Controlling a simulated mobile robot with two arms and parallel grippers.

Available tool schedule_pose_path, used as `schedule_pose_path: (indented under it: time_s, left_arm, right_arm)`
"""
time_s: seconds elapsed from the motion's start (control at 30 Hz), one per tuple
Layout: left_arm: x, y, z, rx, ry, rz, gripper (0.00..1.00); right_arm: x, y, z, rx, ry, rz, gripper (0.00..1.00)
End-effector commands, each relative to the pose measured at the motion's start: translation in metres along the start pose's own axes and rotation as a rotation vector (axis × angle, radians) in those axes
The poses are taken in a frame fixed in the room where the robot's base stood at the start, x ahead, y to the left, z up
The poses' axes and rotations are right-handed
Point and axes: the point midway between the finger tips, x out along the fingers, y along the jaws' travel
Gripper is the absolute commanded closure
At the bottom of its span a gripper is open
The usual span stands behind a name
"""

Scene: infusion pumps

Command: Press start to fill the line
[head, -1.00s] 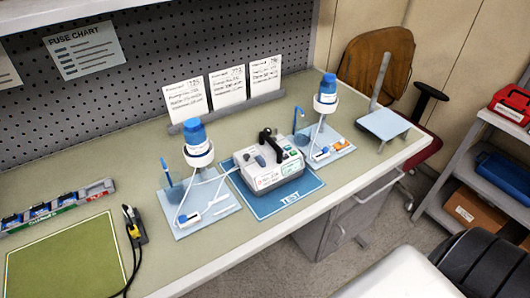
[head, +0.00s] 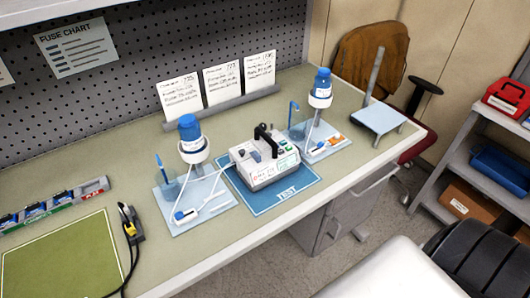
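The infusion pump (head: 266,163), a white and grey box with a black handle and a green button area on top, sits on the blue TEST mat (head: 287,196). A blue-capped bottle in a white ring holder (head: 192,140) stands on a light blue tray (head: 207,213) left of the pump. A second blue bottle (head: 321,86) stands on another tray (head: 333,147) to the right. White tubing runs from the left bottle toward the pump. The button labels are too small to read. Neither of my grippers is in view.
Three printed cards (head: 222,86) stand in a rack behind the pump. A green mat (head: 62,262), a yellow-black tool with a cable (head: 130,226) and a parts strip (head: 50,208) lie at left. A small scale-like stand (head: 378,118) is at right. The bench's front edge is clear.

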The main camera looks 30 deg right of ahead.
Motion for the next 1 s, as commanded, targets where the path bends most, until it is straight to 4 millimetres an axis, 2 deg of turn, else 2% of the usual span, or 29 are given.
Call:
schedule_pose_path:
  time_s: [0.03,0.17,1.0]
  left_arm:
    - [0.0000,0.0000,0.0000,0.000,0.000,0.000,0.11]
    - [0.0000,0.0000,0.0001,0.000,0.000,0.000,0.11]
    - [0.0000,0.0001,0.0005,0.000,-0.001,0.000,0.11]
  right_arm:
    - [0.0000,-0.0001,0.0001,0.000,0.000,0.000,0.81]
    - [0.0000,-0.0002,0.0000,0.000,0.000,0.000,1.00]
    - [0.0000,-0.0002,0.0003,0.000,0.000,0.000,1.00]
